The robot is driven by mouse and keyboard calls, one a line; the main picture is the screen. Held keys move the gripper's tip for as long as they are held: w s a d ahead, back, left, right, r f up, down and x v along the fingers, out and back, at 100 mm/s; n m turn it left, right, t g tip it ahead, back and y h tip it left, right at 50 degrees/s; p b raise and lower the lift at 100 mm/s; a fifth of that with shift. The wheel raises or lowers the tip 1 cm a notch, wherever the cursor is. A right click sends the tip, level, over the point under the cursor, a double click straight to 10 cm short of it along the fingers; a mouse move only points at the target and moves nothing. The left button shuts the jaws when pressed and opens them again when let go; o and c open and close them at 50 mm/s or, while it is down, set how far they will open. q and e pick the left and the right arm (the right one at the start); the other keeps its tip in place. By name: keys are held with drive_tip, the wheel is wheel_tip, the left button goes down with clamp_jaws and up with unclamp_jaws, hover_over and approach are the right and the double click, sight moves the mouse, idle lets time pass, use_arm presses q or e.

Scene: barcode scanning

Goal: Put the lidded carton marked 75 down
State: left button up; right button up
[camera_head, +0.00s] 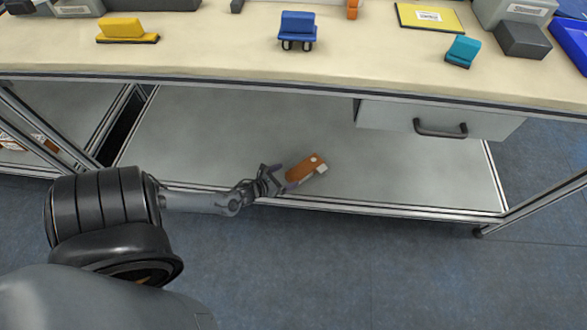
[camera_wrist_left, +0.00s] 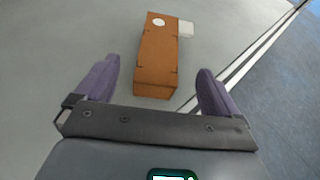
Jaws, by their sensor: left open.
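The carton (camera_head: 306,170) is orange-brown with a white round mark and a pale tab or label at one side. It lies on the lower shelf near the front edge; no number can be read on it. It also shows in the left wrist view (camera_wrist_left: 157,62), lengthwise ahead of the fingers. My left gripper (camera_head: 282,176) is open at the near end of the carton. In the left wrist view the purple fingers (camera_wrist_left: 158,85) stand wide apart, with a gap on each side of the carton's near end. My right gripper is not in view.
The grey lower shelf (camera_head: 400,178) is otherwise clear around the carton. The tabletop (camera_head: 220,50) above overhangs it, with a drawer (camera_head: 385,122) hanging beneath at right. On top are a blue cart (camera_head: 298,30), a yellow object (camera_head: 124,29) and a teal object (camera_head: 462,51).

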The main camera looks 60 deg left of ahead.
use_arm(q)
drive_tip(key=s+d+r+n+g+h+p, duration=0.1)
drive_tip(key=d+r+n+g, duration=0.2)
drive_tip(key=d+n, duration=0.6)
drive_tip(key=d+r+n+g, duration=0.2)
drive_tip(key=d+n, duration=0.6)
drive_tip(key=d, duration=0.2)
drive_tip(key=s+d+r+n+g+h, duration=0.1)
drive_tip(key=s+d+r+n+g, duration=0.1)
drive_tip(key=d+r+n, duration=0.3)
drive_tip(key=s+d+r+n+g+h, duration=0.1)
drive_tip(key=s+d+r+n, duration=0.3)
drive_tip(key=r+n, duration=0.5)
wheel_tip(320, 180, up, 4)
drive_tip(key=shift+s+d+f+n+g, duration=0.15)
drive_tip(key=shift+s+d+n+g, duration=0.2)
drive_tip(key=shift+s+g, duration=0.45)
drive_tip(key=shift+w, duration=0.1)
wheel_tip(320, 180, up, 66)
drive_tip(key=p, duration=6.6)
